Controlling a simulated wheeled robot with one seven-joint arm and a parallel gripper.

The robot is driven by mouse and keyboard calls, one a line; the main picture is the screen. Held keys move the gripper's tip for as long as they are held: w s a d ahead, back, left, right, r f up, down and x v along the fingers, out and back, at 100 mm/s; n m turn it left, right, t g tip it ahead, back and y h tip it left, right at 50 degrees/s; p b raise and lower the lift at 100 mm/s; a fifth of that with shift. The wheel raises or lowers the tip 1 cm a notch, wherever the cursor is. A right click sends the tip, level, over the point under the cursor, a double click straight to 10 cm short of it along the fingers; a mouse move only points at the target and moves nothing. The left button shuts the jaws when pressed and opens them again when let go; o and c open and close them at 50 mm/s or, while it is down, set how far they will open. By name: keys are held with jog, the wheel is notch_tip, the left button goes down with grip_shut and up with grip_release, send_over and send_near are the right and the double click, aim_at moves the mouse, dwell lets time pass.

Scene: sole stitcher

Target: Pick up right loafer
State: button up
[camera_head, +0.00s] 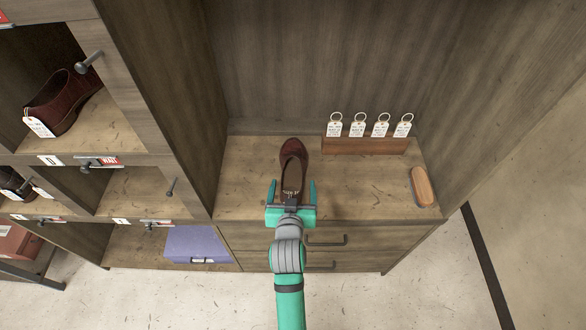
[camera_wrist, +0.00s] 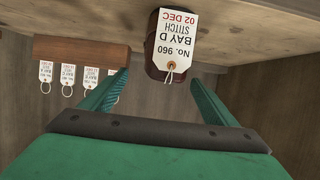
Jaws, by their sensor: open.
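A dark red-brown loafer (camera_head: 292,162) lies on the wooden counter, its toe toward the back wall and its heel toward me. My green gripper (camera_head: 292,190) is open at the heel end, with one finger on each side of it. In the wrist view the loafer's heel (camera_wrist: 157,72) shows beyond and between the open fingers (camera_wrist: 160,95). A white tag (camera_wrist: 175,40) reading "No. 960 BAY D STITCH 02 DEC" hangs at the heel. The fingers do not appear to touch the loafer. Most of the loafer is out of the wrist view.
A wooden rack (camera_head: 362,146) with several ringed tags stands at the counter's back. A wooden-backed brush (camera_head: 422,187) lies at the right. Another red-brown shoe (camera_head: 62,103) with a tag sits in a left cubby. A purple box (camera_head: 196,243) is on the low shelf.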

aim_at(293, 170)
jog(key=shift+w+a+r, duration=0.1)
jog(key=shift+w+r, duration=0.25)
jog(key=shift+w, duration=0.3)
jog(key=shift+w+r, duration=0.3)
jog(key=shift+w, duration=0.3)
jog(key=x, duration=1)
jog(key=shift+w+f, duration=0.15)
jog(key=shift+f, duration=0.2)
jog(key=c, duration=1.3)
jog(key=shift+w, duration=0.1)
jog(key=shift+c, duration=0.7)
